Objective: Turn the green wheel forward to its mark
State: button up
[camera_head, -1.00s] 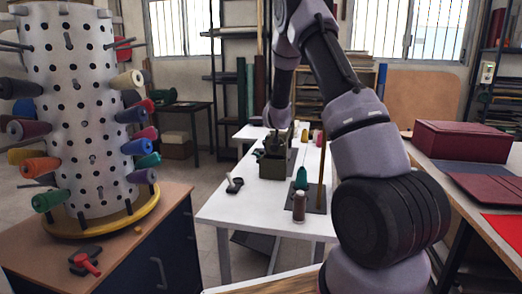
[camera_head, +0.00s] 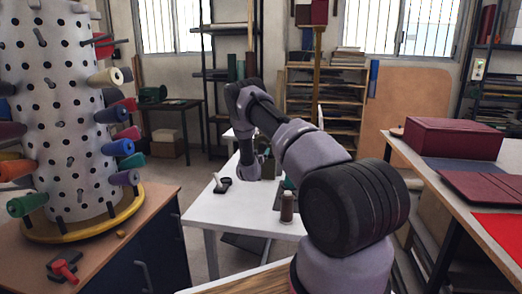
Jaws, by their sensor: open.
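I cannot make out a green wheel for certain. A small dark green object (camera_head: 288,184) stands on the white table, partly behind a brown bottle-like object (camera_head: 286,207). A dark box-like object (camera_head: 268,168) on the same table is mostly hidden behind my arm. My arm reaches over the table and bends down at its far end, left of the box. The fingers of my gripper do not show; the arm's last links hide them.
The white table (camera_head: 205,213) also bears a black-and-grey tool (camera_head: 221,184). At left, a dotted spool column (camera_head: 60,110) stands on a cabinet with a red-handled clamp (camera_head: 64,268). At right, a bench holds a dark red box (camera_head: 453,138).

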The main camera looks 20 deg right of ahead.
aim_at(262, 147)
jog(key=x, duration=0.5)
jog(key=shift+d, duration=0.1)
jog(key=c, duration=1.4)
